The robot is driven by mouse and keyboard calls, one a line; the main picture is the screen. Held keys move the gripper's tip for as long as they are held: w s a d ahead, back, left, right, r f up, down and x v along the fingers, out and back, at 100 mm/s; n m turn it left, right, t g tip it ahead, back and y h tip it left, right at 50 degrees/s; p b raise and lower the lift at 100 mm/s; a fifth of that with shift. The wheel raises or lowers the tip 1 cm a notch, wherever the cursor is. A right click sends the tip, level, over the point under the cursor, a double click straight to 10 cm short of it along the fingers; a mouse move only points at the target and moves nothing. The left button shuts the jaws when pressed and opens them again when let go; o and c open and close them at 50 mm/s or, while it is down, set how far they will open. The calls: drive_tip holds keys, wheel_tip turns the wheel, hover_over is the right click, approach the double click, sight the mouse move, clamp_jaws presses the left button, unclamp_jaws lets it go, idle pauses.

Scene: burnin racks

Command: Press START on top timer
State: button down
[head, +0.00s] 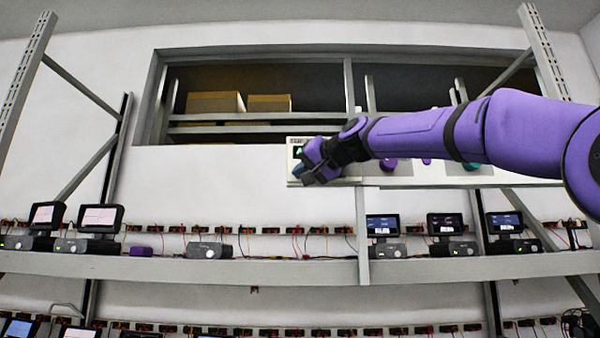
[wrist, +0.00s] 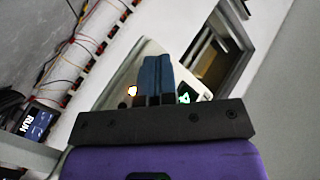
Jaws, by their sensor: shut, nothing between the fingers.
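The top timer (head: 402,180) is a long white panel high on the rack in the head view, with a small dark display at its left end and purple and green round knobs or buttons further right. My gripper (head: 303,172) is in front of its left end and hides part of it. In the wrist view my gripper (wrist: 156,78) has its blue fingers together and empty, in front of the white timer (wrist: 117,90). An orange light and a green display glow on either side of the fingers. I cannot tell whether the fingertips touch the panel. The START label is not readable.
A metal shelf (head: 180,268) below carries several small monitors and grey boxes, with sockets and cables behind. Cardboard boxes (head: 215,102) sit in the wall opening above. In the wrist view a screen reading RUN (wrist: 36,122) is at the left.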

drive_tip(key=shift+s, duration=0.8)
drive_tip(key=s, duration=0.5)
drive_tip(key=shift+a, duration=0.1)
idle(0.9)
drive_tip(key=s+d+f+g+h, duration=0.2)
drive_tip(key=s+d+f, duration=0.7)
drive_tip(key=f, duration=0.5)
drive_tip(key=s+d+f+g+h, duration=0.2)
drive_tip(key=s+d+f+h, duration=0.3)
drive_tip(key=s+d+f, duration=0.5)
drive_tip(key=s+d+f+m+g+h, duration=0.1)
drive_tip(key=s+d+f+h, duration=0.3)
drive_tip(key=s+d+f, duration=0.6)
drive_tip(key=s+f+g, duration=0.1)
drive_tip(key=s+f, duration=0.2)
drive_tip(key=f, duration=0.6)
drive_tip(key=shift+s+f+g, duration=0.15)
drive_tip(key=shift+f+g, duration=0.25)
